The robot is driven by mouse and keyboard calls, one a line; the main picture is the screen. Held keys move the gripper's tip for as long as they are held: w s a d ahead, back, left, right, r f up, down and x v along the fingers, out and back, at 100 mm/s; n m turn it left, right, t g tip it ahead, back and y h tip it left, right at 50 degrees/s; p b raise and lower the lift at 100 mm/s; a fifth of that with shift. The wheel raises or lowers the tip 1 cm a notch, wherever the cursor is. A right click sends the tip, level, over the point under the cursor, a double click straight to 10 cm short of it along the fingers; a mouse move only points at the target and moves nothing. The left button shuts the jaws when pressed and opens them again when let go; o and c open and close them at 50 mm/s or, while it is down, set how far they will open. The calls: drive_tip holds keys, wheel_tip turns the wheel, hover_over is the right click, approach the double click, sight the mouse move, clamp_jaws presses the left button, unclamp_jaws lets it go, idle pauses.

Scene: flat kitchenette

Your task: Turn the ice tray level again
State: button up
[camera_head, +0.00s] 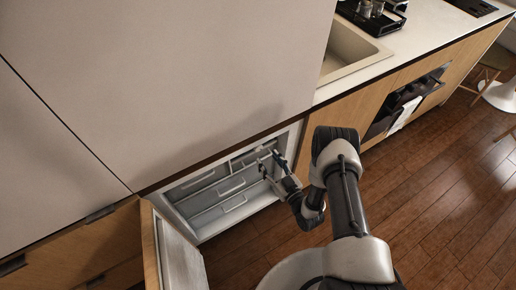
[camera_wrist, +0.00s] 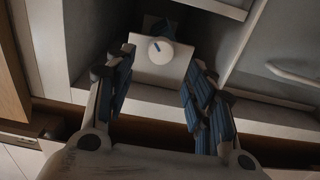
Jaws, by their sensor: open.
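In the wrist view a pale block (camera_wrist: 151,73) carries a round white knob (camera_wrist: 161,51) with a short, slanted blue mark. Behind the block a dark blue piece (camera_wrist: 157,25) shows in part; it may be the ice tray, and I cannot tell its tilt. My gripper (camera_wrist: 160,66) is open, its blue-padded fingers on either side of the block and knob, with a gap visible on the right. In the head view my gripper (camera_head: 271,166) is at the right side of the open freezer compartment (camera_head: 212,216). The knob cannot be made out there.
Drawers with handles (camera_head: 232,187) fill the compartment. Its open door (camera_head: 178,258) stands at the lower left. A sink (camera_head: 345,52) and counter (camera_head: 425,25) lie to the upper right. The wooden floor (camera_head: 440,190) at the right is mostly clear, with a stool and white chair at its far edge.

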sight(259, 149)
drive_tip(key=b+x, duration=0.2)
drive_tip(key=x, duration=0.6)
drive_tip(key=shift+w+a, duration=0.1)
drive_tip(key=shift+a, duration=0.1)
drive_tip(key=c, duration=1.1)
